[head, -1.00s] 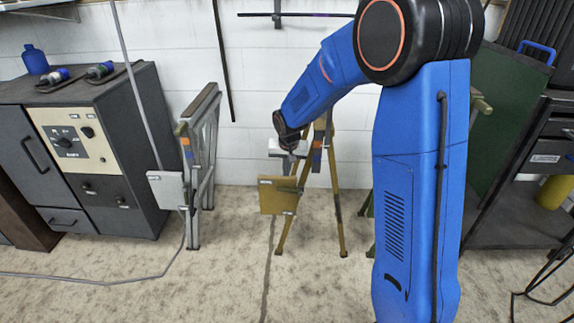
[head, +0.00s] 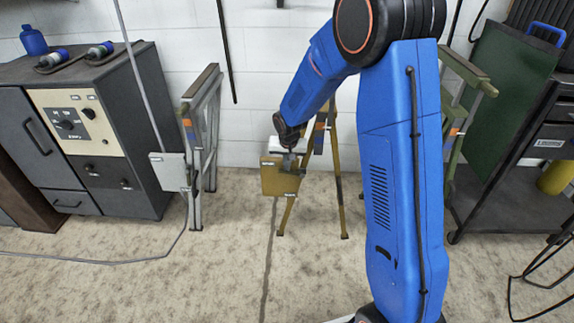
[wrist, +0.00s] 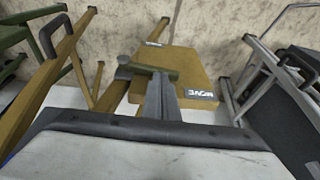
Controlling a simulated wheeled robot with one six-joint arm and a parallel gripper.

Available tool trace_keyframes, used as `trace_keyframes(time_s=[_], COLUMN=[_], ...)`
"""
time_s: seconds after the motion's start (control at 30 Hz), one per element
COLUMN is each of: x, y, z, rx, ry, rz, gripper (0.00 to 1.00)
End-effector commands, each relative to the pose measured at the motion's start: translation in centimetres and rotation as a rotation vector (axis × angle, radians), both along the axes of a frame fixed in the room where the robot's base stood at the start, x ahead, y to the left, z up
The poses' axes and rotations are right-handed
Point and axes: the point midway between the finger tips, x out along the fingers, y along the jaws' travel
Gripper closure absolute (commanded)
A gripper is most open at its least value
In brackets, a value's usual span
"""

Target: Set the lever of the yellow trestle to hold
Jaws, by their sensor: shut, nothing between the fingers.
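The yellow trestle (head: 338,190) stands against the back wall, partly behind my arm. Its yellow plate (head: 279,182) faces me and carries two small labels. In the wrist view the plate (wrist: 190,66) has a label reading "MOVE" (wrist: 201,95) near its close edge; the far label (wrist: 156,43) is too small to read. The lever (wrist: 148,71) is a short olive bar on a grey pivot, lying across the plate. My gripper (wrist: 161,78) is shut and empty, its tips at the lever's bar; I cannot tell whether they touch. In the head view my gripper (head: 289,160) is in front of the plate's upper part.
A grey trestle (head: 205,140) with a light plate (head: 170,172) stands to the left, beside a dark cabinet (head: 85,135). A green trestle (head: 462,115) is on the right, partly behind my arm, near a dark cart (head: 500,190).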

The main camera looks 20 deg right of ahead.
Motion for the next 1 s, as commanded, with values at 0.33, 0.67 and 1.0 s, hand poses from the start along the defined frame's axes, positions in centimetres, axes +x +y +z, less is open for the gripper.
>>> trace_keyframes(time_s=[0.33,0.67,1.0], x=[0.1,0.4,0.6], y=[0.4,1.3,2.1], z=[-0.5,-1.6,-4.1], rx=[-0.056,-0.215,-0.495], ry=[0.019,0.070,0.162], rz=[0.003,0.005,0.005], gripper=[1.00,1.00,1.00])
